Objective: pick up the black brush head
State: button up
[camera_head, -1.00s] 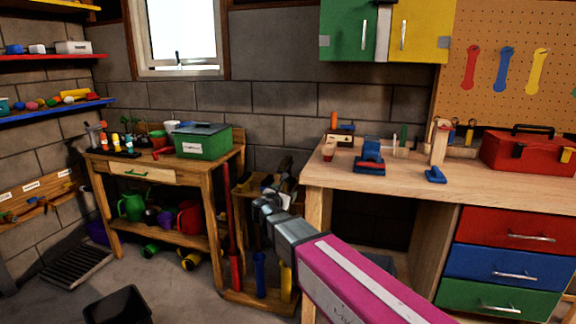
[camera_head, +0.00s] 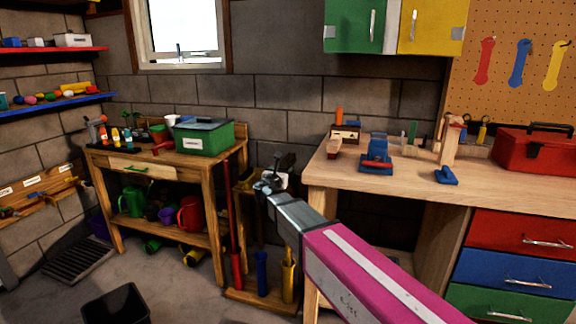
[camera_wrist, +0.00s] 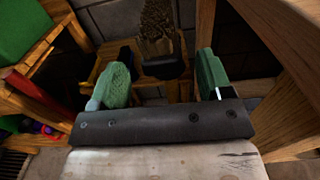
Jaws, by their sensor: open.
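A dark block with brown upright bristles (camera_wrist: 157,22), which looks like the black brush head, stands ahead of my gripper at the top middle of the wrist view. Its black lower part (camera_wrist: 165,69) lies in line with the gap between the fingers. My gripper (camera_wrist: 164,78) is open, with a green-padded finger on each side and nothing held between them. In the head view my gripper (camera_head: 272,182) is at the tool rack between the two benches. It is small there, and the brush head is hard to separate from it.
The wooden tool rack (camera_head: 262,299) holds upright red, blue and yellow handles. The workbench (camera_head: 480,182) stands close on the right, its wooden leg near my gripper. The potting bench (camera_head: 168,167) with a green box (camera_head: 203,138) stands on the left. A black bin (camera_head: 115,306) is on the floor.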

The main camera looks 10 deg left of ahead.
aim_at(288, 161)
jog(key=w, duration=0.4)
jog(key=shift+d+r, duration=0.15)
jog(key=shift+d, duration=0.05)
jog(key=c, duration=1)
jog(key=shift+c, duration=0.2)
